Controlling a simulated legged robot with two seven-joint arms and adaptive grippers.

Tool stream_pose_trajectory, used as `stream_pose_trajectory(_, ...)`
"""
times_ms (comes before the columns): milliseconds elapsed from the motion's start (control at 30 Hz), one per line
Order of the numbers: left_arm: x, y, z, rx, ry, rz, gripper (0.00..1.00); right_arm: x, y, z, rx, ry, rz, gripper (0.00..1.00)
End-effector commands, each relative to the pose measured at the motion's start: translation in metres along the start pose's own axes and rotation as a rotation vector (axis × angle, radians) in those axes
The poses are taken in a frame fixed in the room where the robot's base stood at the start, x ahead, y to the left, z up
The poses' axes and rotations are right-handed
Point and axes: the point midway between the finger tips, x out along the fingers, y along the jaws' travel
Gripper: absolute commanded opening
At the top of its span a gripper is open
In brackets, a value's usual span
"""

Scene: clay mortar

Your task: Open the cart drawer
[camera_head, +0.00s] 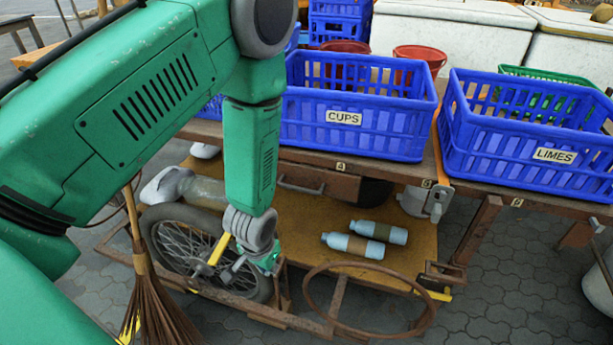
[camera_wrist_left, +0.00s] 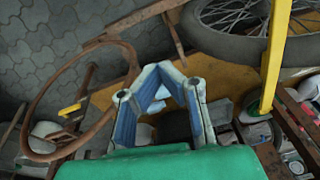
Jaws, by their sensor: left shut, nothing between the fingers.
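The cart drawer (camera_head: 335,184) is a brown wooden front below the cart's top, under the "A" label. It looks flush with the cart edge. Its grey bar handle (camera_head: 300,188) runs across the left part of the front. My left arm comes in from the left and hangs down in front of the cart. My left gripper (camera_head: 274,264) is below the handle and apart from it, near the lower shelf's front edge. In the left wrist view the gripper (camera_wrist_left: 160,68) has its fingertips together with nothing between them. My right gripper is not in view.
Blue crates labelled CUPS (camera_head: 345,135) and LIMES (camera_head: 540,135) stand on the cart top. Two bottles (camera_head: 365,240) lie on the lower shelf (camera_head: 310,225). A rusty ring (camera_head: 425,325), a spoked wheel (camera_head: 155,245) and a broom (camera_head: 155,310) are near the gripper.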

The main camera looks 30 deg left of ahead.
Motion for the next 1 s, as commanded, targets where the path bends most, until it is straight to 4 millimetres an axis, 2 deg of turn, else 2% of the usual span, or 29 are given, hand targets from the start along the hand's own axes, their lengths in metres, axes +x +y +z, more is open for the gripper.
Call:
stream_pose_trajectory(33, -0.012, -0.01, -0.056, -0.041, 0.049, -0.006, 0.0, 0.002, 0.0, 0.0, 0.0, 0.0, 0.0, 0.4)
stream_pose_trajectory(100, -0.035, -0.023, -0.116, -0.088, 0.083, -0.006, 0.0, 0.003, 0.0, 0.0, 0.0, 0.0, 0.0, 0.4)
stream_pose_trajectory(200, -0.072, -0.039, -0.178, -0.141, 0.116, 0.005, 0.0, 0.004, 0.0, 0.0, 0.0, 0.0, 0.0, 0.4)
stream_pose_trajectory(300, -0.102, -0.049, -0.215, -0.171, 0.135, 0.019, 0.0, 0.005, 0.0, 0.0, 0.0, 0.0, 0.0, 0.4)
stream_pose_trajectory(400, -0.114, -0.053, -0.23, -0.186, 0.14, 0.028, 0.0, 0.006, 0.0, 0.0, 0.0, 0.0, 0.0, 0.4)
stream_pose_trajectory(467, -0.112, -0.053, -0.233, -0.188, 0.139, 0.029, 0.0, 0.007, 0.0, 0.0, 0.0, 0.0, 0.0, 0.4)
stream_pose_trajectory(800, -0.053, -0.052, -0.239, -0.186, 0.137, 0.028, 0.0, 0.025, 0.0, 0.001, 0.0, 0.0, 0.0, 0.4)
stream_pose_trajectory(1000, -0.027, -0.051, -0.243, -0.186, 0.138, 0.029, 0.0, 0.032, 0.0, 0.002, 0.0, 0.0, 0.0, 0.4)
